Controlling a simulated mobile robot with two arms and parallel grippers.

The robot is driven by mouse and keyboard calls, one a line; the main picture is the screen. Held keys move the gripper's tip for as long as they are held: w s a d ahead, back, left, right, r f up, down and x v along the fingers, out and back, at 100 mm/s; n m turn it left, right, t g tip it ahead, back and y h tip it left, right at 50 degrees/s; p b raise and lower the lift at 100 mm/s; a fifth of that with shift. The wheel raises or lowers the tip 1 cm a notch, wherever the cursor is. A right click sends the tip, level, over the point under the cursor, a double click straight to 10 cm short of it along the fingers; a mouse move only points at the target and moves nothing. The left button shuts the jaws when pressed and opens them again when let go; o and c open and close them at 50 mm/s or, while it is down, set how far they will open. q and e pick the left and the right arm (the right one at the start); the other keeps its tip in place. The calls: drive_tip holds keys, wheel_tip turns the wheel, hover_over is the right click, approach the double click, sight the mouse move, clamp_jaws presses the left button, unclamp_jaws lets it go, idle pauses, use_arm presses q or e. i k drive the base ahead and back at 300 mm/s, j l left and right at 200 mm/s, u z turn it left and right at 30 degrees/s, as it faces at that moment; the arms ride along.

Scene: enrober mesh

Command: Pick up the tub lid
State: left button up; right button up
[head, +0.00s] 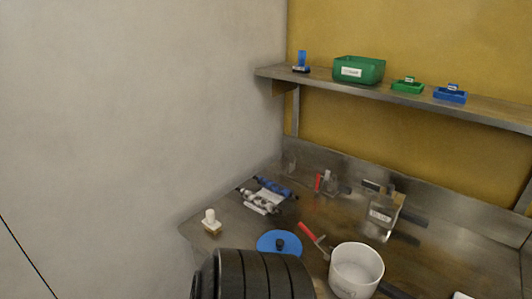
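The tub lid (268,240) looks like a flat blue disc with a dark knob on top. It lies on the steel worktop, to the left of an open white tub (345,281). The lid's near edge is partly hidden by a dark ribbed shape in the foreground, and I cannot tell whether that shape is part of me. The white tub is upright and bears a small label. Neither of my grippers shows in the head view, and nothing is seen holding the lid.
A red-handled tool (308,232) lies just right of the lid. A clear labelled container (380,218), a white-knobbed piece (210,222) and blue and grey rollers (272,187) stand on the worktop (240,238). A wall shelf (400,98) holds a green bin (372,70) and small trays.

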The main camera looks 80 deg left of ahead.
sight(274, 241)
drive_tip(key=u, duration=2.4)
